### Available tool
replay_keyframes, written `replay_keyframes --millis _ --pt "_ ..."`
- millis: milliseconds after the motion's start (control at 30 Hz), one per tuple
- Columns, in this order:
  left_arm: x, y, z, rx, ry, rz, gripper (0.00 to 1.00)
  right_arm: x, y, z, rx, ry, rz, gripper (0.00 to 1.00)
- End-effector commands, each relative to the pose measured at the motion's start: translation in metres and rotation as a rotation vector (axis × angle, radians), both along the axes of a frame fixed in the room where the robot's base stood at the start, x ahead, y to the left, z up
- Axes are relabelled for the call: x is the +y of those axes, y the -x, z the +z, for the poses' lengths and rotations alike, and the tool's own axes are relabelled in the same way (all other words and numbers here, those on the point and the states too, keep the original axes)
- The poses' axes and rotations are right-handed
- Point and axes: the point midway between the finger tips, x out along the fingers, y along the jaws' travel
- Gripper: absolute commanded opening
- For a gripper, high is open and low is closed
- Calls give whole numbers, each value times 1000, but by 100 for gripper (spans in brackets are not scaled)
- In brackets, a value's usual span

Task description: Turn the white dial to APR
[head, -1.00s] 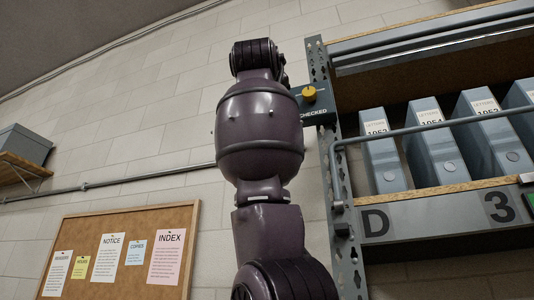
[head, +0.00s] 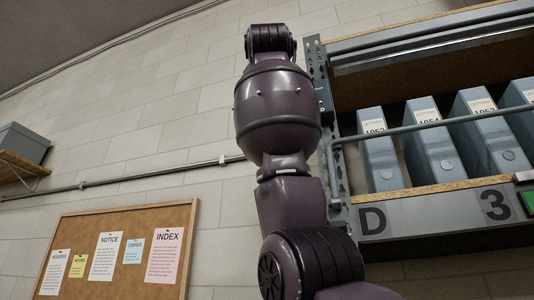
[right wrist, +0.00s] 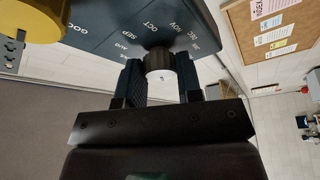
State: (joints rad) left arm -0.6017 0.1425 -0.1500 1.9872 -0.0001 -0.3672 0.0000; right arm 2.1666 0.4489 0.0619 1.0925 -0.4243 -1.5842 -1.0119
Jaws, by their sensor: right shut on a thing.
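The white dial (right wrist: 159,60) sits on a dark panel (right wrist: 110,28) in the right wrist view. White month labels ring it; OCT, NOV, SEP and AUG are legible, others are blurred or covered. My right gripper (right wrist: 160,74) is shut on the white dial, one finger on each side. The dial's pointer cannot be made out, so its setting cannot be told. In the head view my arm covers the dial and most of the panel, with only a dark edge (head: 325,101) showing. My left gripper is not in view.
A large yellow knob (right wrist: 34,18) stands near the white dial in the right wrist view. In the head view a shelf rack (head: 430,208) with grey-blue box files (head: 434,150) is at the right. A cork board (head: 127,219) hangs on the wall at the left.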

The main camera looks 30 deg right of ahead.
Motion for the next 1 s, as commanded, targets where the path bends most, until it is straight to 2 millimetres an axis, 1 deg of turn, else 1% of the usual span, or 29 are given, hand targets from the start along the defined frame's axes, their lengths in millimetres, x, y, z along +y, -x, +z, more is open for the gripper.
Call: replay_keyframes --millis 333,367,500,833,1000 --pt "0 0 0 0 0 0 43 1 0 0 -1 3 1 9" --pt "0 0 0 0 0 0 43 1 0 0 -1 3 1 36" --pt "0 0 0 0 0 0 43 0 0 0 0 1 1 58" --pt "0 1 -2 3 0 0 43 1 2 0 -1 2 0 58" --pt "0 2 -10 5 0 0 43 10 17 -5 -2 2 1 58"
